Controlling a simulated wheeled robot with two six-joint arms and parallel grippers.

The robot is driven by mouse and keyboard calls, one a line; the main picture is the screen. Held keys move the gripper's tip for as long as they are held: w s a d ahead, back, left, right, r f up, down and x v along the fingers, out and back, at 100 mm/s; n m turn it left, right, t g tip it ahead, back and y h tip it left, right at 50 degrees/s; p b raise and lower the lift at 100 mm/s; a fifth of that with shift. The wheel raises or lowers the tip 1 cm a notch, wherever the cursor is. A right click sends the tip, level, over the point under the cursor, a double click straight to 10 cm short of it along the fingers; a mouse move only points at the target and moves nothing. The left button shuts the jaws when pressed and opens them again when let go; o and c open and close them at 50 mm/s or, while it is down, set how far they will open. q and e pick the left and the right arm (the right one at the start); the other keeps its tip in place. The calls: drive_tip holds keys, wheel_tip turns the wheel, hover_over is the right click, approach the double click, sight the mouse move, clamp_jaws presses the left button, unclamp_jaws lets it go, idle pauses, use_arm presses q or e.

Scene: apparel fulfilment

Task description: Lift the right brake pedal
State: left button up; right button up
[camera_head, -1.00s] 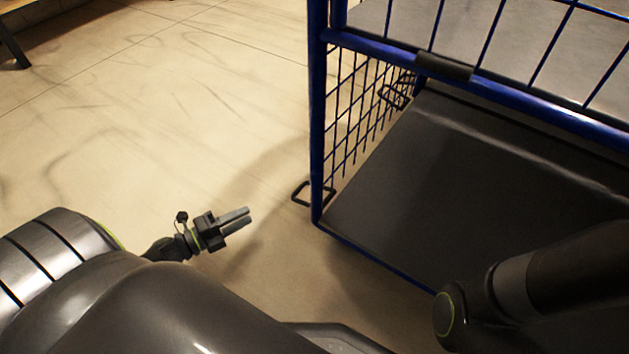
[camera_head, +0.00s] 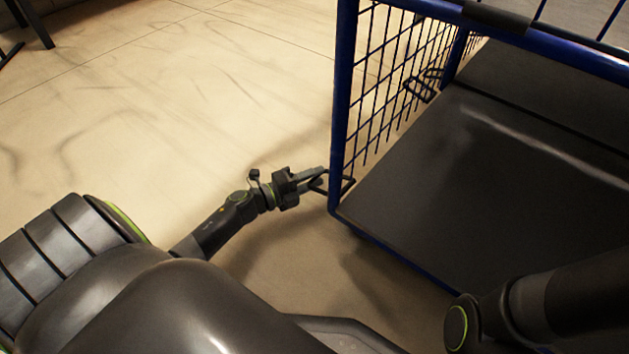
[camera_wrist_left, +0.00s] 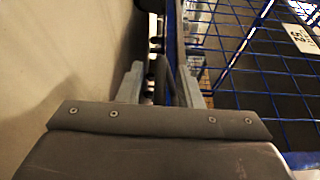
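A second black loop pedal (camera_head: 422,86) sits farther back on the same side; the frames do not label which is the right one. My left gripper (camera_head: 318,178) is at the near pedal, its fingertips overlapping the loop. In the left wrist view the fingers (camera_wrist_left: 162,85) are apart, with a dark bar, apparently the pedal (camera_wrist_left: 162,72), between them; contact cannot be told. My right gripper is out of view; only part of that arm shows at lower right.
The cart's blue mesh side (camera_head: 390,90) and corner post stand right beside the left gripper. The cart has a dark flat deck (camera_head: 500,190). The pale floor (camera_head: 170,110) to the left is clear. Dark legs of some furniture (camera_head: 35,22) show at top left.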

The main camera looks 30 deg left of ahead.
use_arm(q)
drive_tip(key=shift+w+d, duration=0.1)
drive_tip(key=shift+w, duration=0.1)
clamp_jaws()
idle(0.3)
